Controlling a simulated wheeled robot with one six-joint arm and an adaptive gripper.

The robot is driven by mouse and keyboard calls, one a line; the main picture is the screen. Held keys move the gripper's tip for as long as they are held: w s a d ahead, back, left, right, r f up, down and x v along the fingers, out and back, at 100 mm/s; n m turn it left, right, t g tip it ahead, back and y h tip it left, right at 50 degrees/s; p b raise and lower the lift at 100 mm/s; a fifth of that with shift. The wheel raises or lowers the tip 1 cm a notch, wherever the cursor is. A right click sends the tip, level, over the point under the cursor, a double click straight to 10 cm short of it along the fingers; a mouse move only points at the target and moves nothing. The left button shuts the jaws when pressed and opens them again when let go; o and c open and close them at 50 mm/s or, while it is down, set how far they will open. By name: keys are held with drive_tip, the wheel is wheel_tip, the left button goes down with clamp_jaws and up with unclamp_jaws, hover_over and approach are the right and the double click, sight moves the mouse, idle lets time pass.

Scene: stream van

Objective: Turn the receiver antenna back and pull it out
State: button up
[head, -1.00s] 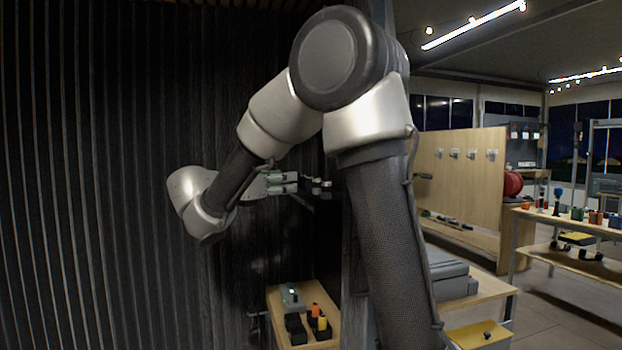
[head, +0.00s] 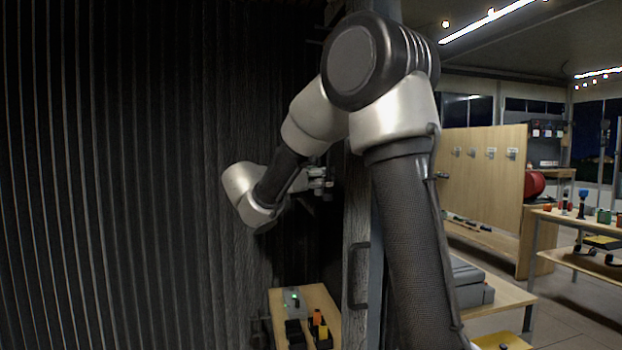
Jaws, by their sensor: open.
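My gripper (head: 325,181) is in the middle of the head view, small and partly dark, at the end of my arm. Its fingers point right, towards a dark upright edge. It looks open, with nothing seen between the fingers. A small grey box with green lights (head: 292,299), which may be the receiver, stands on a wooden surface (head: 330,300) below the gripper and apart from it. I cannot make out an antenna in the dim light.
Black blocks (head: 295,332) and orange and yellow pieces (head: 318,318) stand by the grey box. A dark ribbed wall (head: 110,180) fills the left. A post with a handle (head: 357,275) stands right of the surface. Benches (head: 580,230) stand at the far right.

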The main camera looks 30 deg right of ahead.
drive_tip(key=shift+d, duration=0.1)
clamp_jaws()
drive_tip(key=c, duration=0.9)
unclamp_jaws()
clamp_jaws()
drive_tip(key=m+g, duration=0.2)
drive_tip(key=g, duration=0.1)
drive_tip(key=shift+w+f+h, duration=0.1)
drive_tip(key=shift+w+h, duration=0.1)
drive_tip(key=shift+h, duration=0.2)
drive_tip(key=shift+s+m+g, duration=0.2)
drive_tip(key=shift+m+g, duration=0.5)
drive_tip(key=shift+g, duration=0.4)
